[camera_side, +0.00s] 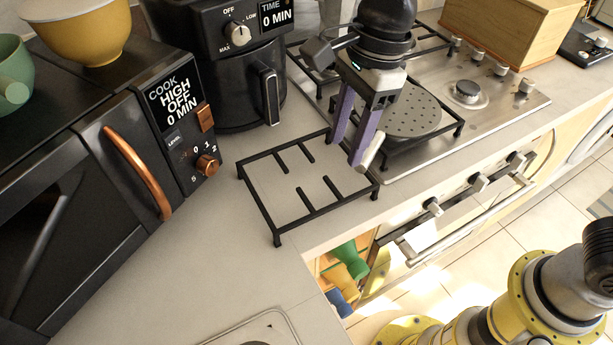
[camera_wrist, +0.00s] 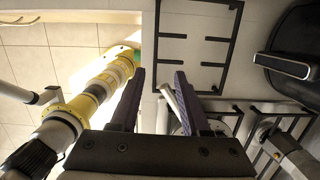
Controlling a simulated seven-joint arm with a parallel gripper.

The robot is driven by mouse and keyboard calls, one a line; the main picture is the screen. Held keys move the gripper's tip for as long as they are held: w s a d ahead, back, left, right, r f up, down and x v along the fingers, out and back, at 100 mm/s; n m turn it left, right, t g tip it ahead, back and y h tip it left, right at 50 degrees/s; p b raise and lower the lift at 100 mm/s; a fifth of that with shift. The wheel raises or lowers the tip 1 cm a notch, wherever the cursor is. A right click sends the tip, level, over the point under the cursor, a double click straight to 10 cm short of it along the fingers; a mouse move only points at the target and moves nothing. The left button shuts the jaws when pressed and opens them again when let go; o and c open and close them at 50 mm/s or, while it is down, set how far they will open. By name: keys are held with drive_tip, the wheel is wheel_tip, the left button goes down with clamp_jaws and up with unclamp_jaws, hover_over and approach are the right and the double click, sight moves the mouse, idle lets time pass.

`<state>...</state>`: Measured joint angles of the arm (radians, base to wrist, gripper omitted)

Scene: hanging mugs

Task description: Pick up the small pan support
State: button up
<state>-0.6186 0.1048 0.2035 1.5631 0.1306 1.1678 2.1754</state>
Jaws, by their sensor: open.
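The small pan support is a black rectangular wire frame with short inner prongs (camera_side: 326,208). It lies on the grey counter, left of the hob, and nothing rests on it. It also shows at the top of the wrist view (camera_wrist: 233,45), partly cut off. My gripper (camera_side: 347,152) has purple fingers, which are apart and empty. In the side view they appear near the support's right side, by its far right corner. In the wrist view my gripper (camera_wrist: 159,74) has the support beyond its fingertips. I cannot tell its exact height above the support.
A perforated grey disc (camera_side: 412,117), apparently with a pale handle (camera_side: 371,150), rests on another black support on the hob (camera_side: 500,108). A black air fryer (camera_side: 245,95) and a microwave (camera_side: 130,135) stand left. An open drawer (camera_side: 350,265) is below the counter's edge.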

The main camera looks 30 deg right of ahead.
sight(328, 206)
drive_tip(key=a+f, duration=0.1)
drive_tip(key=f, duration=0.8)
drive_tip(key=a+f, duration=0.1)
drive_tip(key=f, duration=0.4)
drive_tip(key=shift+s+a+f, duration=0.15)
drive_tip(key=shift+s+a, duration=0.15)
drive_tip(key=shift+s, duration=0.05)
clamp_jaws()
drive_tip(key=shift+w, duration=0.1)
idle(0.8)
